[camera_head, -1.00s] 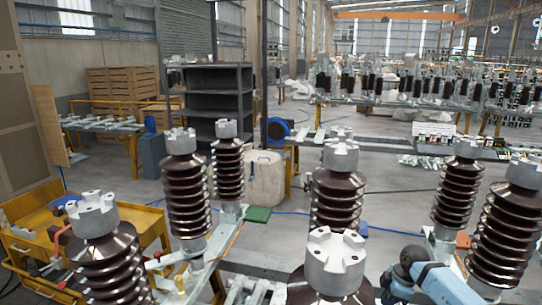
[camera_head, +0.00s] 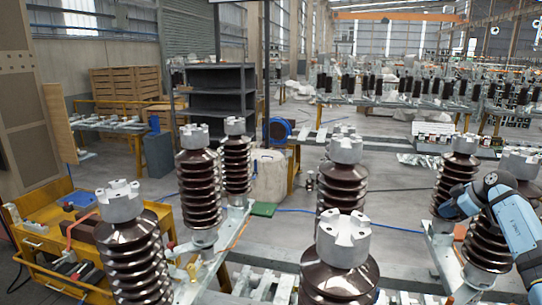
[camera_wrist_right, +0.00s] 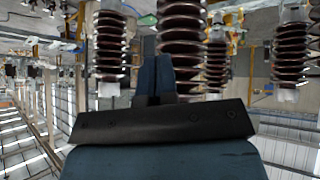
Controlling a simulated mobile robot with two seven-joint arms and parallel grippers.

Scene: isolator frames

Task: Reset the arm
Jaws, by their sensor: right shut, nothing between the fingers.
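My right arm (camera_head: 512,222), blue-grey with dark joints, comes in at the right edge of the head view. It is bent in front of the brown ribbed insulators (camera_head: 453,185) on the right. My right gripper (camera_wrist_right: 153,72) shows in the right wrist view with its dark blue fingers together and nothing between them. Ribbed insulators (camera_wrist_right: 181,40) appear upside down behind the fingers; I cannot tell how far off they are. The right fingers cannot be made out in the head view. My left arm and gripper are not in view.
Several tall insulators with grey metal caps stand close in front, including one at front centre (camera_head: 340,265) and one at front left (camera_head: 128,250). A yellow cart (camera_head: 45,240) stands at the left. Dark shelves (camera_head: 222,105) stand behind.

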